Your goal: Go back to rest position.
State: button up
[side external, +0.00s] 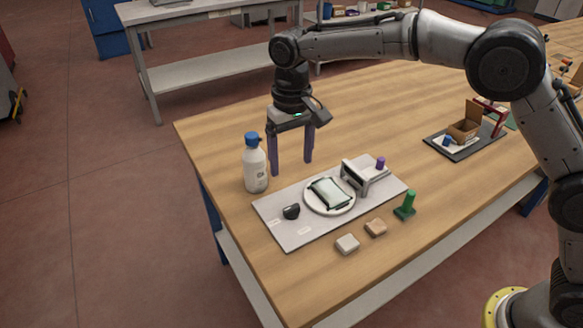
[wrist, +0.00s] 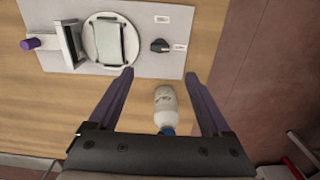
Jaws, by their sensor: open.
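My gripper (side external: 291,150) is open and empty, with its two purple fingers pointing down above the wooden table, behind the grey board. In the wrist view the gripper (wrist: 158,82) has its fingers spread wide. A white bottle with a blue cap (side external: 255,165) stands upright on the table, left of the fingers. In the wrist view the bottle (wrist: 166,104) appears between the fingers, lower down; the side view shows it beside them. A glass pane (side external: 330,192) lies on a round white plate (side external: 330,209) on the board.
The grey board (side external: 285,234) also carries a black knob (side external: 291,211) and an upright grey device with a purple knob (side external: 355,176). Two small blocks (side external: 347,244) and a green handled piece (side external: 405,205) lie in front. A dark tray (side external: 462,155) is at right.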

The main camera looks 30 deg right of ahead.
jog(key=shift+r, duration=0.1)
dwell(0.3)
jog(key=s+d+r+m+t, duration=0.1)
jog(key=d+r+t, duration=0.1)
jog(key=d+r, duration=0.6)
jog(key=s+d+r+m+t, duration=0.1)
jog(key=s+d+r+t, duration=0.1)
jog(key=s+d+r, duration=0.65)
jog(key=s+d+f+t, duration=0.1)
jog(key=s+d, duration=0.1)
jog(key=s, duration=0.6)
jog(key=s+d, duration=0.2)
jog(key=s, duration=0.5)
jog(key=s+f+n, duration=0.2)
jog(key=s+f, duration=0.5)
jog(key=f, duration=0.2)
jog(key=shift+d+t, duration=0.25)
jog(key=shift+t, duration=0.05)
